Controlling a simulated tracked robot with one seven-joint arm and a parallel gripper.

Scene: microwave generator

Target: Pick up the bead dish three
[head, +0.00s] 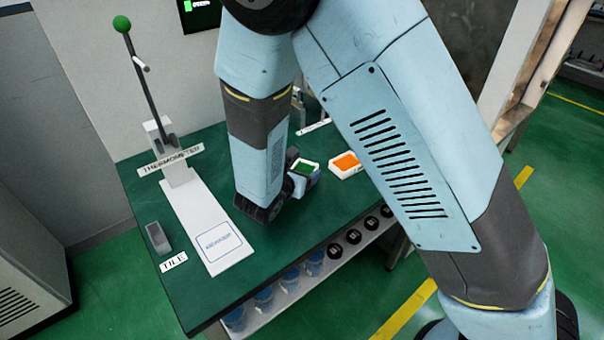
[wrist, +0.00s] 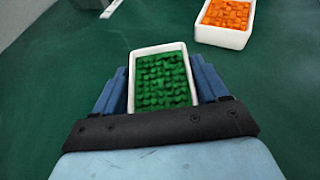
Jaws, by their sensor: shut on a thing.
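A white dish of green beads (wrist: 162,80) sits between the two blue fingers of my gripper (wrist: 162,90) in the wrist view. My gripper is shut on this dish, with one finger along each side. The green dish also shows in the head view (head: 305,167), partly hidden by my wrist. A second white dish with orange beads (wrist: 226,16) stands apart on the green table, to the upper right. It also shows in the head view (head: 346,163). I cannot read a number on either dish. Whether the held dish touches the table is not clear.
A grey block (head: 158,238) lies by the TILE label (head: 173,262). Several blue cups (head: 263,297) stand on a shelf below the front edge.

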